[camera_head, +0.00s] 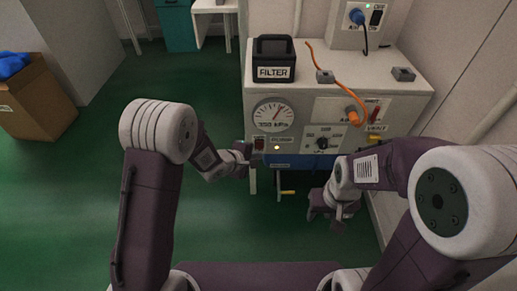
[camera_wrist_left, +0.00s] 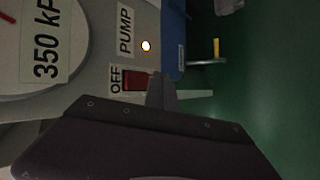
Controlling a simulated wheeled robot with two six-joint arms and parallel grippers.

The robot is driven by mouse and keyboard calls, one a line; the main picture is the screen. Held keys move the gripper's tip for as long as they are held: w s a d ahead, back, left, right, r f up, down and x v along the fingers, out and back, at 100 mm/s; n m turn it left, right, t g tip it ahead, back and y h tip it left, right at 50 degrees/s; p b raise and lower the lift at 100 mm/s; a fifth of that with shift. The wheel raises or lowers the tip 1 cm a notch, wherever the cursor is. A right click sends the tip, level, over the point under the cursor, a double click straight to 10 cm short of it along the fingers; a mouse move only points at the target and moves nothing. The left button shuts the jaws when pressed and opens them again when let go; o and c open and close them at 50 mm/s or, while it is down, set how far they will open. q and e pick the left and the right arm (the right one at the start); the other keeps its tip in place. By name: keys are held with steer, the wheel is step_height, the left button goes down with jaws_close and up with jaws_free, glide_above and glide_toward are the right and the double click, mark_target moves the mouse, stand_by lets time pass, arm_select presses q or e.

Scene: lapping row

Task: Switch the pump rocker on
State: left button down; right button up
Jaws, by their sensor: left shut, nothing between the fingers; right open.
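The pump rocker is a small dark red switch (camera_head: 259,143) on the front panel of the grey machine, below the pressure gauge. In the left wrist view the rocker (camera_wrist_left: 134,81) sits beside an OFF label, near the PUMP label (camera_wrist_left: 125,30). A small lamp (camera_wrist_left: 146,46) near it is lit. My left gripper (camera_head: 256,158) is shut and empty, with its tips (camera_wrist_left: 160,92) right at the rocker's edge; I cannot tell whether they touch. My right gripper (camera_head: 332,216) is open and empty, low in front of the machine's right side.
The machine's front also has a gauge (camera_head: 274,114), a black knob (camera_head: 322,143) and a yellow-handled crank (camera_head: 287,193). A black FILTER box (camera_head: 273,60) and an orange cable (camera_head: 335,67) are on top. A cardboard box (camera_head: 38,100) stands at left; green floor between is clear.

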arm_select(q)
steer(key=s, duration=0.5)
steer(key=shift+r, duration=0.35)
steer(key=w+a+r+n+t+y+p, duration=0.1)
steer(key=a+r+p, duration=0.2)
steer(key=a+r, duration=0.3)
steer(key=w+a+r+t+y+p, duration=0.1)
steer(key=w+a+r+y+p, duration=0.15)
steer(key=r, duration=0.55)
steer(key=s+a+m+g+y+p, duration=0.1)
steer(key=s+a+m+g+y, duration=0.15)
steer(key=s+a, duration=0.5)
steer(key=s+a+f+m+g, duration=0.1)
steer(key=s+f+m+g, duration=0.2)
steer(key=s+m, duration=0.35)
steer(key=s+f+m+g, duration=0.3)
steer(key=s+m+g, duration=0.15)
steer(key=s, duration=0.35)
step_height(320, 180, up, 38)
steer(key=p, duration=3.8)
steer(key=shift+w+r+t, duration=0.15)
steer(key=shift+w+t, duration=0.2)
steer(key=shift+t, duration=0.05)
